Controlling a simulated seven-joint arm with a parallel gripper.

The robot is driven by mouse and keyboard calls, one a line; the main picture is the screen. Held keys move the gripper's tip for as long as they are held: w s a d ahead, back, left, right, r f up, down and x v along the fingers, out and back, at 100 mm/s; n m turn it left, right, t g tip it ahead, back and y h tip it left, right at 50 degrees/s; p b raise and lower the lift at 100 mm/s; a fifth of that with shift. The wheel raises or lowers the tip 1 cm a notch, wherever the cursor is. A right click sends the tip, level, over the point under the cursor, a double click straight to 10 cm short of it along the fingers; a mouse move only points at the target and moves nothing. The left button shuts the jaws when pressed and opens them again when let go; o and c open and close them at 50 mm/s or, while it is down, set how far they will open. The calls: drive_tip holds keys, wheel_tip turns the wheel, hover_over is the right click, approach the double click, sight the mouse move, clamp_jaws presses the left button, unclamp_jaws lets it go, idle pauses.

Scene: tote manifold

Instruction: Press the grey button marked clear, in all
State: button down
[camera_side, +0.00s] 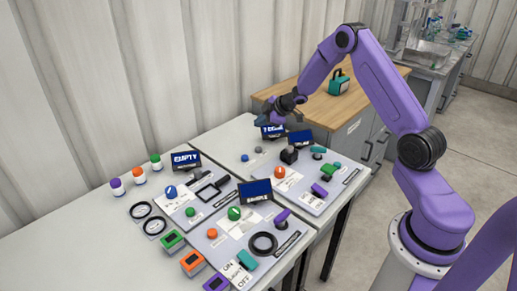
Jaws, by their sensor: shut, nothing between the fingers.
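A small grey button (259,149) sits on the far panel (262,168), right of a blue button (245,157); its marking is too small to read. My gripper (268,115) is shut and empty. It hangs at the far end of the table, just above and partly in front of a dark display (272,132). In the picture it is above the grey button and apart from it. The exact gap in depth is hard to tell.
A dark block (289,155), an orange knob (281,172) and a second display (300,138) stand close to the grey button. Nearer panels hold several knobs, rings and levers. A wooden cabinet (345,98) with a green case (339,83) stands behind.

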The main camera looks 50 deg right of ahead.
sight(260, 149)
drive_tip(key=shift+f, duration=3.95)
drive_tip(key=shift+f, duration=0.15)
drive_tip(key=shift+f, duration=0.3)
drive_tip(key=shift+f, duration=0.45)
drive_tip(key=shift+r, duration=0.9)
drive_tip(key=shift+r, duration=2.5)
drive_tip(key=shift+a, duration=0.1)
